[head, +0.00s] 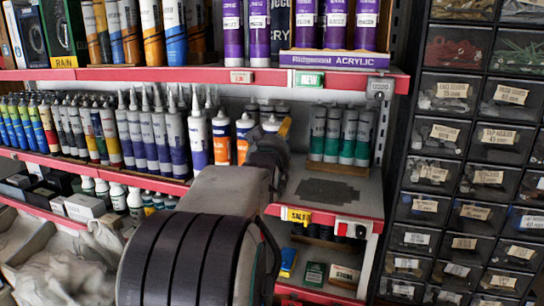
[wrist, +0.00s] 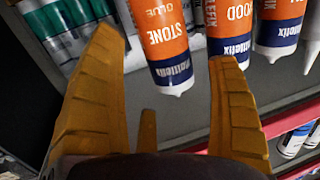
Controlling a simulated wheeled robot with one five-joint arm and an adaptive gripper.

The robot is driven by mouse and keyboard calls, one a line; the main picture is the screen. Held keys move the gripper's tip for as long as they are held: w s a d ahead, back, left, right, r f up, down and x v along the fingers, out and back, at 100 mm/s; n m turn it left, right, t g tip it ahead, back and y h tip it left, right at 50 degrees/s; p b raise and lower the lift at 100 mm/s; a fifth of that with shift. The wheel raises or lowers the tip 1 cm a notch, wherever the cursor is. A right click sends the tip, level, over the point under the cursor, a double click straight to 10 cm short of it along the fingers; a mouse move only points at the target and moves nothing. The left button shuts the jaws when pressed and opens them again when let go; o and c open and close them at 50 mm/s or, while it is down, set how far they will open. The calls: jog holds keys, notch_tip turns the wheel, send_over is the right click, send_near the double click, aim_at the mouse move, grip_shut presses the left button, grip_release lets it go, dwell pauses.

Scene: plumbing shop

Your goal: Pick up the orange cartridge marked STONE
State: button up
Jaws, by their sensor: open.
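In the wrist view, which appears upside down, the orange, white and blue cartridge marked STONE (wrist: 165,40) stands among similar ones. My gripper (wrist: 166,52) is open, with its two yellow fingers on either side of the STONE cartridge's near end. I see no clear contact. The right finger overlaps the cartridge marked WOOD (wrist: 230,28). In the head view the STONE cartridge seems to be the rightmost orange-labelled one (head: 271,125), mostly hidden behind my arm and gripper.
More orange-labelled cartridges (head: 222,138) stand to the left. Green-labelled cartridges (head: 348,138) stand right of my gripper. An upper shelf (head: 250,77) runs above the row. Drawer units (head: 465,150) stand at the right.

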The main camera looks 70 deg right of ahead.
jog(key=shift+p+x, duration=0.95)
jog(key=shift+x, duration=1.25)
jog(key=shift+f, duration=0.1)
jog(key=shift+c, duration=0.2)
jog(key=c, duration=0.9)
jog(key=shift+c, duration=0.6)
jog(key=shift+r, duration=0.3)
